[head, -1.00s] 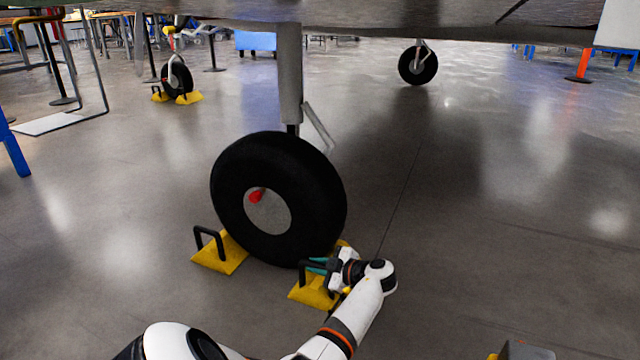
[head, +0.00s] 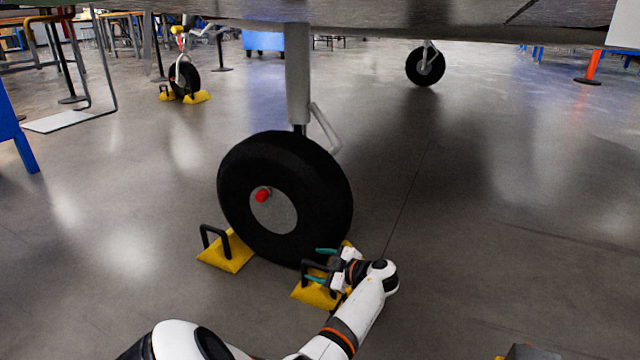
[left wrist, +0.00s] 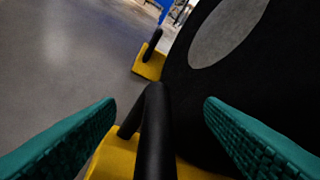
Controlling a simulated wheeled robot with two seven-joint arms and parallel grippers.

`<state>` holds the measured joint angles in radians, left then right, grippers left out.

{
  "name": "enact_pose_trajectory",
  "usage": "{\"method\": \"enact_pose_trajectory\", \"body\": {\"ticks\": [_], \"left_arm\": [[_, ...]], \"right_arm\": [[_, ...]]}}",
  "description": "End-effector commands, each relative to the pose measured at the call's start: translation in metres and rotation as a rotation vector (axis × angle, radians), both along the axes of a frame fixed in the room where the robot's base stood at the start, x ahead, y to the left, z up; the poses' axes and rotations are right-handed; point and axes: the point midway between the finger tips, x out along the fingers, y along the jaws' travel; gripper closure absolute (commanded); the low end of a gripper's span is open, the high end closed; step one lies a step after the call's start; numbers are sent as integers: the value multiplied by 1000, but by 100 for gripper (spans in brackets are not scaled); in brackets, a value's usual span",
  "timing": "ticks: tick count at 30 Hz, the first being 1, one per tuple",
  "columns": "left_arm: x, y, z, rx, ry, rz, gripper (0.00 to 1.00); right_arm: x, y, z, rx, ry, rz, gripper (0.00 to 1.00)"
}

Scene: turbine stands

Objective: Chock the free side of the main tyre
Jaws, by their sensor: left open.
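The main tyre (head: 240,185) is a large black wheel standing on the floor in the head view. A yellow chock (head: 226,254) with a black handle sits against its left side. A second yellow chock (head: 315,292) sits at its right side, by the tyre's foot. My left gripper (head: 318,265) is at this right chock, open. In the left wrist view its teal fingers stand apart on both sides of the chock's black handle (left wrist: 154,125), not closed on it. The tyre (left wrist: 210,100) and the far chock (left wrist: 149,67) show beyond. My right gripper is not in view.
The tyre's grey strut (head: 298,80) rises to the aircraft's underside (head: 400,28) above. A smaller chocked wheel (head: 184,80) stands at the back left and another wheel (head: 425,65) at the back right.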

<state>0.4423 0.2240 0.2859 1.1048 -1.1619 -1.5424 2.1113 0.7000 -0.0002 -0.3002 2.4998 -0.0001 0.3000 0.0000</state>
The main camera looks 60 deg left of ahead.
Motion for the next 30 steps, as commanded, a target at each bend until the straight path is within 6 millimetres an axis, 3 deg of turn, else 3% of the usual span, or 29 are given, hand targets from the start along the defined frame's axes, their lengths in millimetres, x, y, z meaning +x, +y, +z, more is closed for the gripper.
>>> {"method": "enact_pose_trajectory", "body": {"ticks": [11,30], "left_arm": [[1,-1,2,2,-4,0,28],[11,-29,12,2,-3,-2,28]], "right_arm": [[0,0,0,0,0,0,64],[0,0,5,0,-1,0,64]]}}
